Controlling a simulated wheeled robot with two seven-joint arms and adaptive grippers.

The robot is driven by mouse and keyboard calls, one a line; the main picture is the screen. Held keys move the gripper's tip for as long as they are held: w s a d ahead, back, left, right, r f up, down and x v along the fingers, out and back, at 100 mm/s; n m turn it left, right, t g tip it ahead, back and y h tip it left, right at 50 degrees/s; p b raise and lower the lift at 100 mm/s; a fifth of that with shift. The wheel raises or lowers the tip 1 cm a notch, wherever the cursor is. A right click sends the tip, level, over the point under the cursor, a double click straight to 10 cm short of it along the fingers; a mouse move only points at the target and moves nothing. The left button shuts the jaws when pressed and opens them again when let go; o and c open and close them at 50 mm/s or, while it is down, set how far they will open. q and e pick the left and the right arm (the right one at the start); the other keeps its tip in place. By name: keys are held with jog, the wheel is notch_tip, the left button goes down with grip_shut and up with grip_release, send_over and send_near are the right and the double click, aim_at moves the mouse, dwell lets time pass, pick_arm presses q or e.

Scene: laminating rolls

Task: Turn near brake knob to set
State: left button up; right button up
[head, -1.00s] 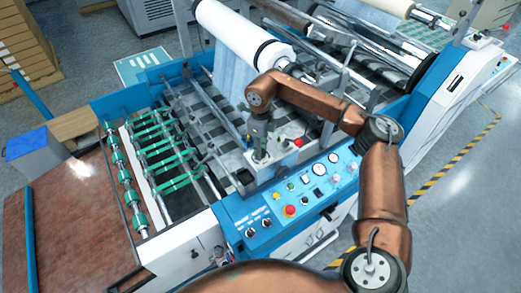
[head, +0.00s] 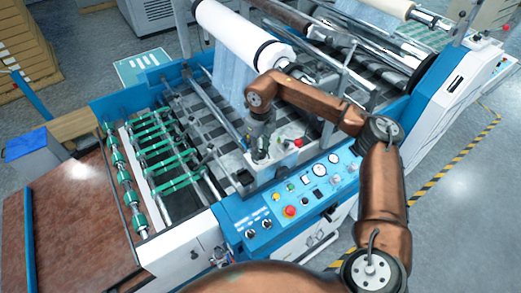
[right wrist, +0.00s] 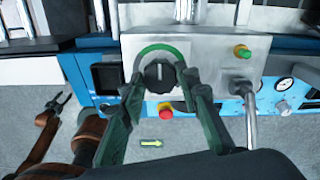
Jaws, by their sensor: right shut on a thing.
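The brake knob (right wrist: 159,75) is a dark round knob on a grey metal box, with a green arc (right wrist: 163,48) around its upper side. Its pale pointer mark faces roughly up in the right wrist view. My right gripper (right wrist: 160,78) is shut on the knob, one green-tinted finger on each side. In the head view my right gripper (head: 260,155) comes down on the grey box, and the knob is hidden beneath it. My left gripper (right wrist: 62,99) shows small at the left of the right wrist view, away from the knob, its fingers apart and empty.
A green button (right wrist: 242,52) sits beside the knob on the box. A red button (head: 298,142) stands close by. The blue control panel (head: 262,215) with knobs and gauges lies in front. A large white roll (head: 235,35) is behind.

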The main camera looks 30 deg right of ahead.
aim_at(261, 152)
jog(key=o, duration=1.2)
jog(key=shift+c, duration=0.2)
notch_tip(261, 152, up, 12)
